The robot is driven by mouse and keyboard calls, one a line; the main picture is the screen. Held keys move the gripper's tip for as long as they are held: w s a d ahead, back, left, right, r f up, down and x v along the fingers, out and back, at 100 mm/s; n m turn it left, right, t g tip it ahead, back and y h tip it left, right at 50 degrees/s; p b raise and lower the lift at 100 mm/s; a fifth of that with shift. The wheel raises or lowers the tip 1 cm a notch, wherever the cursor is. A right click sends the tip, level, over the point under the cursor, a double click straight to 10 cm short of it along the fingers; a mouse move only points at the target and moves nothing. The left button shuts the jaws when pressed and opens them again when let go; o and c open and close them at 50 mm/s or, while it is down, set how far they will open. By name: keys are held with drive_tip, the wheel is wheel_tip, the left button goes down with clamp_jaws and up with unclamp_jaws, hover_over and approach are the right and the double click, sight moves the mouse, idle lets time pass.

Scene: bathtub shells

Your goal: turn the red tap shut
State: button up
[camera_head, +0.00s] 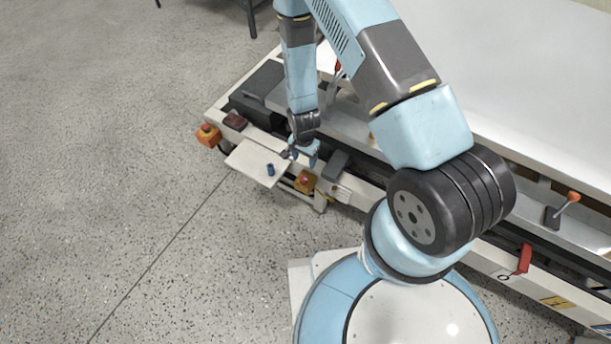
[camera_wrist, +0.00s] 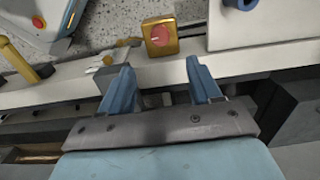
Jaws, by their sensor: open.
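The red tap (camera_head: 525,259) shows as a red lever handle on the front side of the long white bench, at the lower right of the head view. It hangs down at a slight tilt beside a white label with a round mark. I cannot make it out in the wrist view. My gripper (camera_head: 302,154) is well to the left of it, over the bench's front edge near a small white shelf. In the wrist view my gripper (camera_wrist: 160,62) has its two blue fingers apart, with nothing between them.
A yellow box with a red button (camera_head: 305,181) is close below my gripper; it also shows in the wrist view (camera_wrist: 160,37). A blue cylinder (camera_head: 270,169) stands on the white shelf (camera_head: 250,160). An orange-knobbed lever (camera_head: 567,203) rises above the tap. The left floor is clear.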

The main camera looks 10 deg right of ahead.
sight(304, 177)
wheel_tip(304, 177, down, 12)
drive_tip(key=shift+r, duration=0.1)
idle(0.5)
drive_tip(key=shift+c, duration=0.4)
